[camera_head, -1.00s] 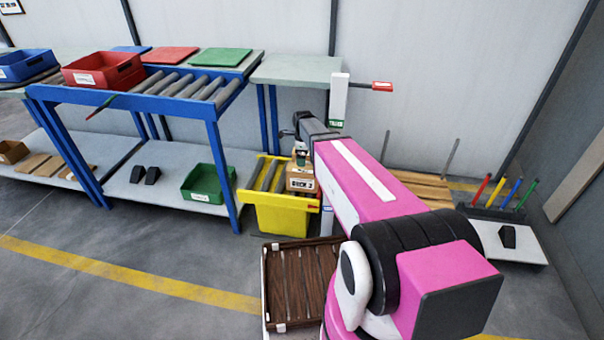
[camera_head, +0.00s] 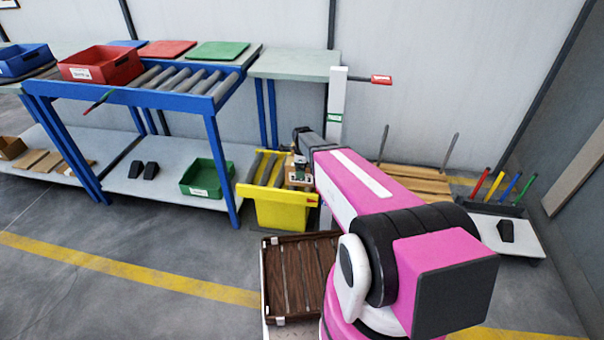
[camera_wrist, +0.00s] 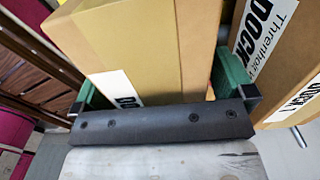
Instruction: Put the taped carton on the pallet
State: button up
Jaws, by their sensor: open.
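A tan carton (camera_wrist: 150,45) with a white label stands between the green fingers of my gripper (camera_wrist: 160,88) in the wrist view. The fingers are open, one on each side of it; I cannot tell whether they touch it. A second carton (camera_wrist: 285,60) with a "DOCK" label is close beside the right finger. In the head view my gripper (camera_head: 300,168) is over the yellow roller stand (camera_head: 282,210) and hides most of a carton there.
A blue-framed roller conveyor (camera_head: 190,85) with a red bin (camera_head: 100,65) stands to the left. A white post (camera_head: 336,105) with a red-tipped arm rises behind my gripper. A green bin (camera_head: 207,178) is on the lower shelf. Floor left of the pallet is clear.

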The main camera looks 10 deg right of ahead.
jog(key=shift+f, duration=0.25)
jog(key=c, duration=1.4)
jog(key=shift+c, duration=0.2)
jog(key=shift+r, duration=0.2)
